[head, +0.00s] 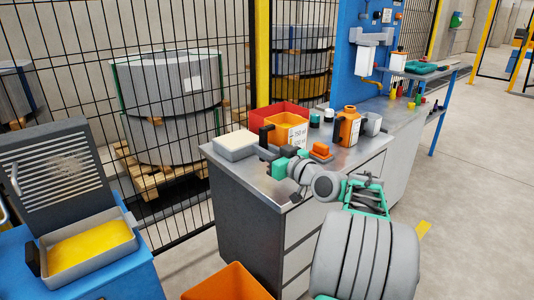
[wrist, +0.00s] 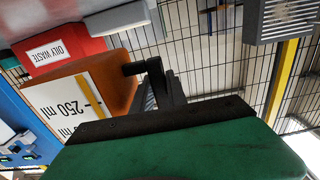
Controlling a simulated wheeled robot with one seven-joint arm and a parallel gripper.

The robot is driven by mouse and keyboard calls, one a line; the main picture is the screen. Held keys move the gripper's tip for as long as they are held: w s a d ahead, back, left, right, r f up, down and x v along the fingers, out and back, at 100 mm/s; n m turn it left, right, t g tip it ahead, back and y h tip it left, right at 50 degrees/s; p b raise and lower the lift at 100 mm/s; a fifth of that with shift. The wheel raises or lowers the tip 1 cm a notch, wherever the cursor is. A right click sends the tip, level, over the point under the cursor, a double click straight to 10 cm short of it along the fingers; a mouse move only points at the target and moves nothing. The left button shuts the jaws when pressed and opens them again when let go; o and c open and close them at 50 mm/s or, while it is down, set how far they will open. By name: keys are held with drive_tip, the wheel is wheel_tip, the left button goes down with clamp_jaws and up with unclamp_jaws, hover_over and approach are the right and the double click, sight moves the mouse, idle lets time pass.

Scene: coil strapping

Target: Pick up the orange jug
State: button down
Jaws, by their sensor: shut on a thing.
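The orange jug (head: 283,133) stands near the front edge of the metal counter, with a white volume label and a black handle on its left side. In the wrist view the jug (wrist: 112,72) appears tipped by the camera's angle, with "250 ml" readable on its label. My gripper (head: 268,154) is at the handle side of the jug, and its dark fingers (wrist: 165,90) are shut on the black handle in the wrist view. I cannot tell whether the jug's base touches the counter.
A red bin (head: 276,113) marked oily waste stands behind the jug. Another orange container (head: 348,121) stands farther right. A wire fence (head: 230,60) runs behind the counter.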

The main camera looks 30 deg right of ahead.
drive_tip(key=s+a+r, duration=0.4)
drive_tip(key=a+r, duration=0.1)
drive_tip(key=a, duration=0.3)
drive_tip(key=shift+s+a+p, duration=0.15)
drive_tip(key=shift+s+p, duration=0.25)
drive_tip(key=shift+p, duration=0.05)
idle(0.7)
idle(1.1)
drive_tip(key=c, duration=1.8)
unclamp_jaws()
clamp_jaws()
